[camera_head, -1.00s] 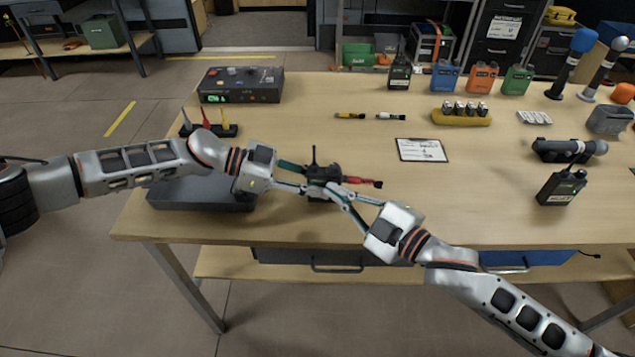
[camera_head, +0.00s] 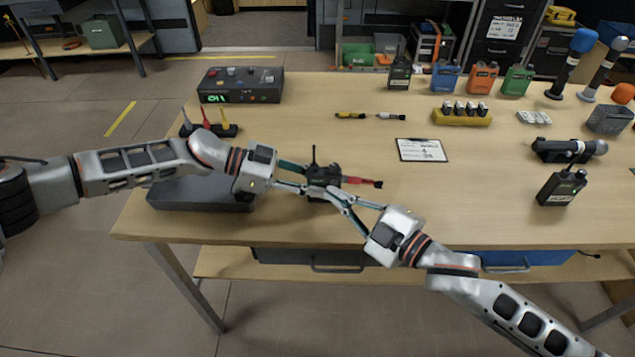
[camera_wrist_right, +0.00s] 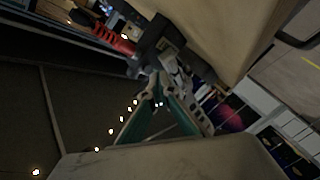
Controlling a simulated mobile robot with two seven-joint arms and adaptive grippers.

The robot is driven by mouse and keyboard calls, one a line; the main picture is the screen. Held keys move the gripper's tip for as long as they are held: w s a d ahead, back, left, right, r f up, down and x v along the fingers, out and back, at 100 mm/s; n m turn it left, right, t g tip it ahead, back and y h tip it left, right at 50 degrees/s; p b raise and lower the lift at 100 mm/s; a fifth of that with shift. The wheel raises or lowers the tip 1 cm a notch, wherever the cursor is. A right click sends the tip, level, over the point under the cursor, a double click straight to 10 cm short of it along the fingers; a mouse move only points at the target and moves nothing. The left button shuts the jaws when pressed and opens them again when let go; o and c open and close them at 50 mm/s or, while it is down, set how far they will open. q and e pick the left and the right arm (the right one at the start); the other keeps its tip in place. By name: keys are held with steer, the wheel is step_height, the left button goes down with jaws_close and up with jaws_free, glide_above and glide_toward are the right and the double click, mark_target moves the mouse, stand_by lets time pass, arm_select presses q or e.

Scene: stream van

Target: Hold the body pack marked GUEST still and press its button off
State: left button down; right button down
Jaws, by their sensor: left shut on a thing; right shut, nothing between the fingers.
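A small black body pack (camera_head: 322,174) with an upright antenna stands near the table's left front. Its marking is too small to read. My left gripper (camera_head: 303,188) is shut on the pack from the left. My right gripper (camera_head: 330,190) is shut with nothing between its fingers. Its tips are at the pack's front lower side; whether they touch it I cannot tell. In the right wrist view the dark pack (camera_wrist_right: 150,40) is just beyond the closed fingertips (camera_wrist_right: 160,80). The button is hidden or too small to make out.
A red, dark-tipped item (camera_head: 361,181) sticks out right of the pack. A clipboard (camera_head: 421,150) lies to the right. Other black packs stand at the back (camera_head: 400,73) and right (camera_head: 562,187). A grey tray (camera_head: 205,194) lies under my left arm. The front right tabletop is clear.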

steer(key=shift+s, duration=0.1)
steer(key=shift+s, duration=2.9)
arm_select(q)
steer(key=c, duration=1.6)
jaws_free()
steer(key=shift+c, duration=0.2)
